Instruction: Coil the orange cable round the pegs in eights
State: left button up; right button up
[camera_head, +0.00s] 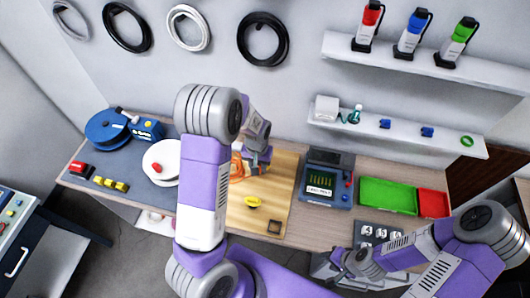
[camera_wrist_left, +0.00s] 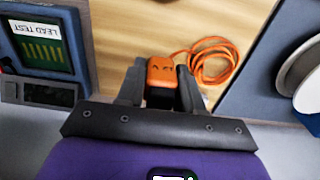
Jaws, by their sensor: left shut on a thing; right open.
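My left gripper (camera_head: 257,162) is over the wooden board (camera_head: 282,190). In the left wrist view my left gripper (camera_wrist_left: 161,68) is shut on an orange block (camera_wrist_left: 160,72), one finger on each side. The orange cable (camera_wrist_left: 232,62) lies in loose loops on the board beside the block, towards the right of that view. In the head view the cable (camera_head: 237,168) is partly hidden behind my left arm. I cannot make out the pegs. My right gripper (camera_head: 342,264) is open and empty by the table's front edge, right of the board.
A tester with a screen (camera_head: 326,180) stands right of the board, with a green tray (camera_head: 388,196) and red tray (camera_head: 433,203) beyond. A yellow piece (camera_head: 253,201) and a dark square (camera_head: 274,227) are on the board. A white disc (camera_head: 160,160) and blue reel (camera_head: 107,127) stand left.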

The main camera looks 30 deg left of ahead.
pick_arm(q)
jog(key=shift+s+f, duration=0.25)
jog(key=shift+s, duration=0.05)
jog(key=shift+s+f+b, duration=0.1)
jog(key=shift+f+b, duration=0.2)
jog(key=shift+b, duration=0.2)
notch_tip(320, 180, down, 5)
jog(key=b, duration=0.3)
jog(key=shift+r, duration=0.15)
jog(key=shift+d, duration=0.1)
